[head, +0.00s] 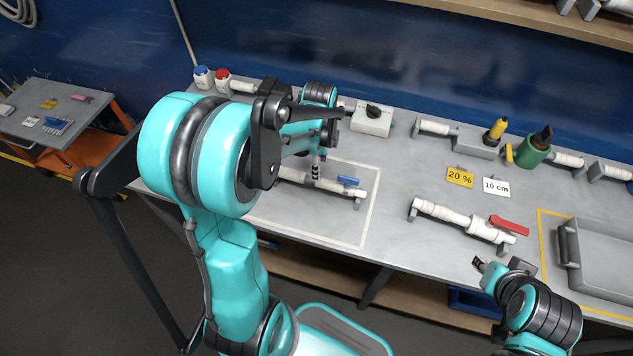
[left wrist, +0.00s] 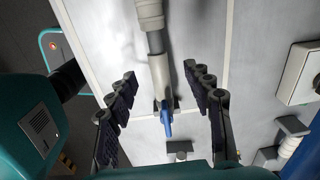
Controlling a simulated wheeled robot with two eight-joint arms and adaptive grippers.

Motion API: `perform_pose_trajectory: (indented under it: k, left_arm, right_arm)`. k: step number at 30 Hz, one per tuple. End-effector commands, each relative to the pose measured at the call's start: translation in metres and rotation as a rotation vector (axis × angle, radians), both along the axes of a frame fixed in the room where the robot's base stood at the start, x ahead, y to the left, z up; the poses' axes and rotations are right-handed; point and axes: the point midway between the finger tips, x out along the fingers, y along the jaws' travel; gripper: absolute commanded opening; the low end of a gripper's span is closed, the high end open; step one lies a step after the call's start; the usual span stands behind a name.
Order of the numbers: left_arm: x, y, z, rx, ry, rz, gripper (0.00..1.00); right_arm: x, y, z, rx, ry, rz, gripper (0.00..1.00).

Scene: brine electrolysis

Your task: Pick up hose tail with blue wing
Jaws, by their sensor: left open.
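The hose tail with blue wing (head: 349,181) is a pale tube with a blue lever near its right end, lying inside the white outlined area of the bench. In the left wrist view its blue wing (left wrist: 166,122) shows between my left fingers, with the tube running up the picture. My left gripper (head: 317,168) is above the tube, left of the wing in the head view. In the left wrist view the left gripper (left wrist: 168,105) is open, fingers apart on both sides, with nothing held. My right gripper (head: 492,268) is low by the bench's front edge; its finger opening is unclear.
A similar tube with a red wing (head: 510,226) lies to the right. A grey tray (head: 562,245) is at the far right. Yellow (head: 460,177) and white (head: 496,187) label cards lie mid-bench. A green container (head: 533,152) and a white knob box (head: 371,121) stand behind.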

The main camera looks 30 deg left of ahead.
Motion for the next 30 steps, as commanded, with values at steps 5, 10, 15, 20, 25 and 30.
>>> perform_pose_trajectory:
  k: [5, 10, 15, 20, 25, 30]
  left_arm:
    - [0.003, 0.006, -0.019, -0.006, 0.028, -0.064, 0.51]
    - [0.002, 0.006, -0.039, -0.006, 0.028, -0.067, 0.51]
    - [0.0, 0.007, -0.056, -0.006, 0.027, -0.066, 0.51]
    - [-0.002, 0.008, -0.082, -0.006, 0.027, -0.065, 0.51]
    - [-0.002, 0.008, -0.089, -0.006, 0.027, -0.065, 0.51]
    - [-0.002, 0.007, -0.088, -0.006, 0.027, -0.065, 0.41]
  right_arm:
    - [0.0, 0.0, -0.004, 0.0, 0.0, 0.0, 0.32]
    - [0.0, 0.0, -0.012, 0.0, 0.0, 0.0, 0.32]
    - [0.0, 0.0, -0.021, 0.0, 0.0, 0.0, 0.32]
    - [0.0, 0.0, -0.034, 0.0, 0.0, 0.0, 0.32]
    - [0.0, 0.0, -0.035, 0.0, 0.0, 0.0, 0.32]
    - [0.0, 0.0, -0.034, 0.0, 0.0, 0.0, 0.32]
